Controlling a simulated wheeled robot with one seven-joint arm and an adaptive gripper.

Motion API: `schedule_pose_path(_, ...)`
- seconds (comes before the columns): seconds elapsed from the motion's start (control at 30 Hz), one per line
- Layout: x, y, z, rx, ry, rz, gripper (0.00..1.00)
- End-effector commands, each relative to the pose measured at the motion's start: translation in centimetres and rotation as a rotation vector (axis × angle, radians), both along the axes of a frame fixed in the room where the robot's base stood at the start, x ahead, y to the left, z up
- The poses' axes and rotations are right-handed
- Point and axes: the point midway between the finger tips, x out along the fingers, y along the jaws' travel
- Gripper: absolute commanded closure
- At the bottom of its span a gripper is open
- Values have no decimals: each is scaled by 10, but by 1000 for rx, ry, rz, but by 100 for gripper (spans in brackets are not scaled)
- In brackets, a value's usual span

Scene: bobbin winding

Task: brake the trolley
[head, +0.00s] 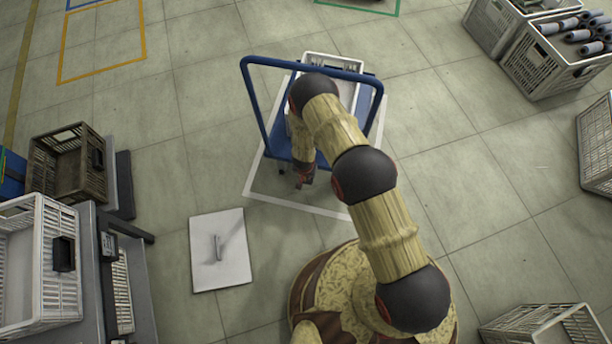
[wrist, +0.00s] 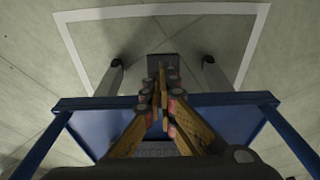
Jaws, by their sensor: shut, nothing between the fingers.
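The blue trolley (head: 280,147) stands inside a white square outline on the floor, with its tall blue handle (head: 255,105) framing my arm. A light crate (head: 350,92) sits on it, partly hidden by my arm. My gripper (head: 304,180) is low at the trolley's near edge. In the wrist view my gripper (wrist: 162,88) is shut and empty, pointing past the edge of the blue deck (wrist: 88,122). A dark pedal-like plate (wrist: 163,62) lies just beyond the fingertips, between two grey caster parts (wrist: 115,72). I cannot tell whether the fingers touch the plate.
A white board (head: 220,265) with a small grey handle-like piece lies on the floor left of my base. Shelving with crates (head: 40,265) stands at the left. The floor right of the trolley is clear.

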Motion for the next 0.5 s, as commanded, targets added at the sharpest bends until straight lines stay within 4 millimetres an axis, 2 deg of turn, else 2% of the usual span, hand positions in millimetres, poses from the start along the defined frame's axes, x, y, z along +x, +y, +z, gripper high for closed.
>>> schedule_pose_path(0.23, -26, 7, 36, -1, 0, 1, 100)
schedule_pose_path(0.5, -45, 13, 58, -1, 0, 0, 100)
